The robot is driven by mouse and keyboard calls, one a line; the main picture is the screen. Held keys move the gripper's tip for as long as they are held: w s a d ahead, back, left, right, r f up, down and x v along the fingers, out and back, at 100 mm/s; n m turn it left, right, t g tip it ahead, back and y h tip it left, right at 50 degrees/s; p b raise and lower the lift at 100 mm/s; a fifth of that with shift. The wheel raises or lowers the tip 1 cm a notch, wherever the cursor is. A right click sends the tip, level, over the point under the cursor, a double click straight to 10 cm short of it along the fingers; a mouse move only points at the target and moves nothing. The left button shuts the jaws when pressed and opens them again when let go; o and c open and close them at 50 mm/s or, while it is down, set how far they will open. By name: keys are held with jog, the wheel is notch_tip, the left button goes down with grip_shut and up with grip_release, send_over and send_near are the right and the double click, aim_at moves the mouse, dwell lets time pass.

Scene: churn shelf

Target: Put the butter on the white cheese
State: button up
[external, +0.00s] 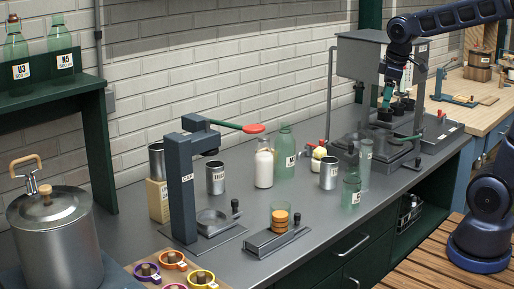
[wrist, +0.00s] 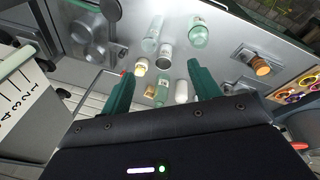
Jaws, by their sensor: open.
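My gripper (external: 386,100) is high at the right of the counter, near the grey metal stand. In the wrist view its two teal fingers (wrist: 160,69) are spread with nothing between them. I cannot clearly tell the butter or the white cheese. A small cream-coloured rounded thing (external: 318,158) stands mid-counter behind a metal can; a pale one shows in the wrist view (wrist: 142,67) beyond the fingers. A stack of orange-tan discs (external: 280,219) sits on a low metal device at the front; it shows at the right of the wrist view (wrist: 261,67).
A milk bottle (external: 264,167), a green bottle (external: 285,150), metal cans (external: 329,175) and glasses (external: 351,190) crowd the counter's middle. A dark press (external: 183,190) with a red-tipped lever stands left. A grey frame stand (external: 362,60) is near my arm. Coloured rings lie at the front.

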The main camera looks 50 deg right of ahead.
jog(key=s+a+m+t, duration=0.1)
jog(key=s+m, duration=0.5)
jog(key=s, duration=0.8)
jog(key=shift+s+a+f+t+y, duration=0.15)
jog(key=shift+a+f+t+y, duration=0.3)
jog(key=shift+a, duration=0.15)
